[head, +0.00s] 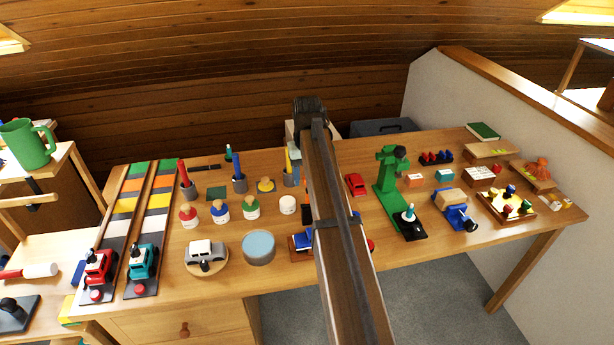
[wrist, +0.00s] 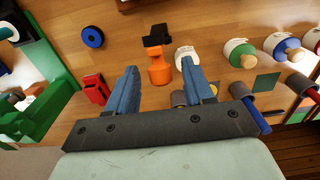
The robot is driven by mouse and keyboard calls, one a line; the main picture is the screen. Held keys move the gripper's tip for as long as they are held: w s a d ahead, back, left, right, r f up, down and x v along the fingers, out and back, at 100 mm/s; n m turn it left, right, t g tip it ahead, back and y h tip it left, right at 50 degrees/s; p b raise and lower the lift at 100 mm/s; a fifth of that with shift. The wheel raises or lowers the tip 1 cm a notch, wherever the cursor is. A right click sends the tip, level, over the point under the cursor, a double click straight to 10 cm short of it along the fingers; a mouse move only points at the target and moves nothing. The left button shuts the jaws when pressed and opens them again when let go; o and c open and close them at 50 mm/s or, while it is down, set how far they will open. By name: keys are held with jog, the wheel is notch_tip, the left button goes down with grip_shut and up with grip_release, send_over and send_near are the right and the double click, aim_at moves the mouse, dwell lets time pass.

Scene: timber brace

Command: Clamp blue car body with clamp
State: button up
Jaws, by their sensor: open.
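The blue car body (head: 302,242) sits near the bench's front edge in the head view, partly hidden by my arm. In the wrist view an orange tool with a black top (wrist: 158,68), which looks like the clamp, is on the bench. My gripper (wrist: 159,66) is open, its two blue fingers on either side of the orange tool in the picture. I cannot tell how far above it they are, and the fingers do not visibly touch it. In the head view my arm hides the orange tool and the fingertips.
A red car (wrist: 95,90) and a blue ring (wrist: 92,37) lie left of the fingers. A green press (head: 388,178) stands right of my arm. Painted pegs (head: 221,212) and a white jar (head: 288,205) stand to the left.

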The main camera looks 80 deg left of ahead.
jog(key=shift+f, duration=0.15)
grip_shut()
dwell(0.5)
